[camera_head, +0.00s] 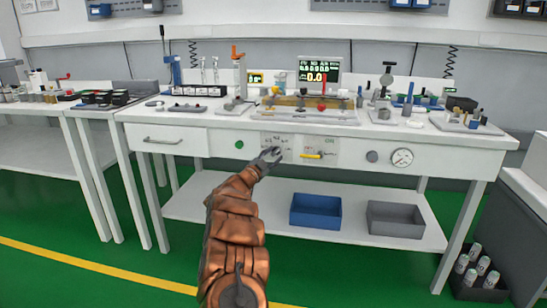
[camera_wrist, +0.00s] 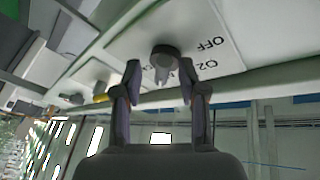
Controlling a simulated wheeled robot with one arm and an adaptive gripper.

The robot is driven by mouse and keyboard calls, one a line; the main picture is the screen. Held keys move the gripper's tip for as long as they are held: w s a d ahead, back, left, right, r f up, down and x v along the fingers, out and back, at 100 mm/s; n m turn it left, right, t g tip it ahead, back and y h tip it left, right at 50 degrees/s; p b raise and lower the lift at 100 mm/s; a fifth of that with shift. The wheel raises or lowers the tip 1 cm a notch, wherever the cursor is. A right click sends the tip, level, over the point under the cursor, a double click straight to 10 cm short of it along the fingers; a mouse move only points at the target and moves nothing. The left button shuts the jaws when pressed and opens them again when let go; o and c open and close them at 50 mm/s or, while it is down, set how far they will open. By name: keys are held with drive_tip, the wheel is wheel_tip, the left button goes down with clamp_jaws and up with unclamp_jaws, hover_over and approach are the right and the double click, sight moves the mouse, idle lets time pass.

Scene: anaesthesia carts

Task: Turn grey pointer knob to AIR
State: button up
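The grey pointer knob (camera_wrist: 165,58) sits on a white label plate (camera_wrist: 215,42) on the bench front. In the wrist view, OFF and O2 are readable on the plate, and other lettering is partly covered by my fingers and the knob. The pointer part sticks out toward the space between my fingers. My gripper (camera_wrist: 159,80) is open, with one finger to each side of the pointer and visible gaps. In the head view, my gripper (camera_head: 272,155) is in front of the plate (camera_head: 284,140) and hides most of the knob. I cannot tell exactly which mark the pointer faces.
A yellow lever (camera_head: 312,156) on its plate is just right of the knob. A green button (camera_head: 239,145) is to the left; a round grey knob (camera_head: 372,156) and a gauge (camera_head: 402,157) are farther right. Blue (camera_head: 315,211) and grey (camera_head: 395,220) bins stand on the lower shelf.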

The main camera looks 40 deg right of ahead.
drive_tip(key=v, duration=1.2)
idle(0.5)
